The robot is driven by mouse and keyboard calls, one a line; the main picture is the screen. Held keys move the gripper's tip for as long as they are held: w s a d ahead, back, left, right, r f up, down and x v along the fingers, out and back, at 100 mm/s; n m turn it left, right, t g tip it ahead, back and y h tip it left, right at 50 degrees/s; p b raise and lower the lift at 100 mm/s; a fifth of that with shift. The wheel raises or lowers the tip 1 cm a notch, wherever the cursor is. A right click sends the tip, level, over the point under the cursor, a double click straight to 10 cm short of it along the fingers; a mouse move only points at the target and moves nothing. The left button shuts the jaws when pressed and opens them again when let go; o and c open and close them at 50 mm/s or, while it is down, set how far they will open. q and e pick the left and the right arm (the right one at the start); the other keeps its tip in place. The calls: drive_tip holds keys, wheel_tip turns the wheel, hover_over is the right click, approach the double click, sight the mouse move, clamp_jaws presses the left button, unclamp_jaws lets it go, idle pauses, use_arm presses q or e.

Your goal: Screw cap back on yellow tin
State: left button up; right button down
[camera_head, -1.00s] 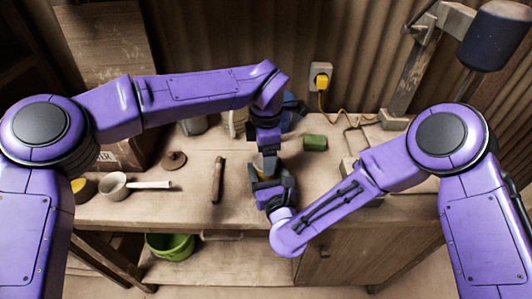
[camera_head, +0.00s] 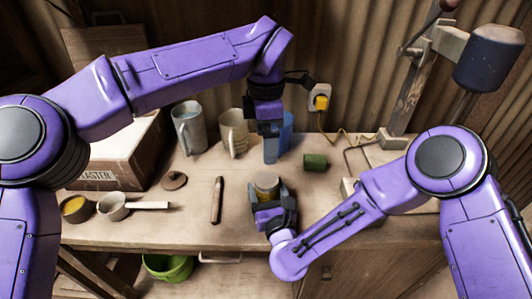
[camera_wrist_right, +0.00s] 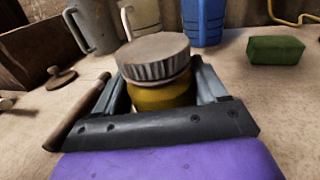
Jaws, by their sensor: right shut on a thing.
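The yellow tin (camera_wrist_right: 162,96) stands upright between the fingers of my right gripper (camera_head: 270,190), which is shut on it. A grey ribbed cap (camera_wrist_right: 154,58) sits on top of the tin; in the head view the cap (camera_head: 266,180) shows from above. I cannot tell how far it is threaded. My left gripper (camera_head: 270,148) hangs behind and above the tin, apart from the cap. Its fingers overlap the blue cup in the picture, so its opening is unclear.
Behind stand a grey mug (camera_head: 188,130), a cream mug (camera_head: 233,132) and a blue cup (camera_head: 286,132). A green block (camera_head: 315,162) lies to the right. A wooden stick (camera_head: 217,200), a ladle (camera_head: 115,207) and a small brown lid (camera_head: 174,181) lie to the left.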

use_arm(q)
drive_tip(key=shift+r, duration=0.3)
use_arm(e)
unclamp_jaws()
use_arm(q)
drive_tip(key=shift+f, duration=0.1)
use_arm(e)
drive_tip(key=b+v, duration=0.3)
drive_tip(key=v, duration=0.7)
drive_tip(key=shift+f, duration=0.1)
use_arm(q)
wheel_tip(320, 180, down, 3)
drive_tip(key=shift+f, duration=0.1)
use_arm(e)
drive_tip(key=shift+s, duration=0.2)
use_arm(q)
drive_tip(key=shift+f, duration=0.1)
use_arm(e)
drive_tip(key=shift+s, duration=0.1)
